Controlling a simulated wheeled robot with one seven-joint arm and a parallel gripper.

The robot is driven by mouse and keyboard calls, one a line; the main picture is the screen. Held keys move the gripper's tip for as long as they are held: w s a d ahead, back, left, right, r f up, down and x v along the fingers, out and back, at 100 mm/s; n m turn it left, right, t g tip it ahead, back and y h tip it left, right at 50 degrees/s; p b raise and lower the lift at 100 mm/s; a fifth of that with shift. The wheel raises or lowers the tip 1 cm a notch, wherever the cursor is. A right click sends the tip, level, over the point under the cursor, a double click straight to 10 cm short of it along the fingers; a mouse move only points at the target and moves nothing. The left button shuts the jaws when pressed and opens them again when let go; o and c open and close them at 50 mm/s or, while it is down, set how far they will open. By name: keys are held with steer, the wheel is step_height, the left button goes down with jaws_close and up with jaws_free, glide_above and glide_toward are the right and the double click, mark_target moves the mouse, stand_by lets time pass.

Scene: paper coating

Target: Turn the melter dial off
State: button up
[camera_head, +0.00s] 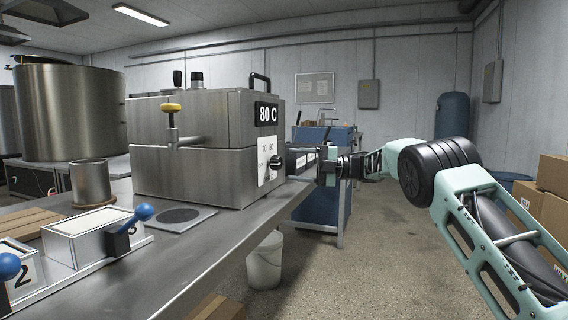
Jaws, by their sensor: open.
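The melter (190,150) is a steel box on the metal bench, with an "80 C" sign on its right face. Its dial (277,161) is a small black knob on a white plate marked with numbers, including 70 and 80. The dial's exact setting is too small to read. My gripper (298,161) is just right of the dial, at about its height, with its fingers towards it. The jaws are open and empty. I cannot tell whether a finger touches the dial.
A white bucket (264,262) stands on the floor below. Cardboard boxes (548,205) are at the right. The floor between is clear.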

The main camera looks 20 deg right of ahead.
steer(key=p+v, duration=0.1)
steer(key=v, duration=1.1)
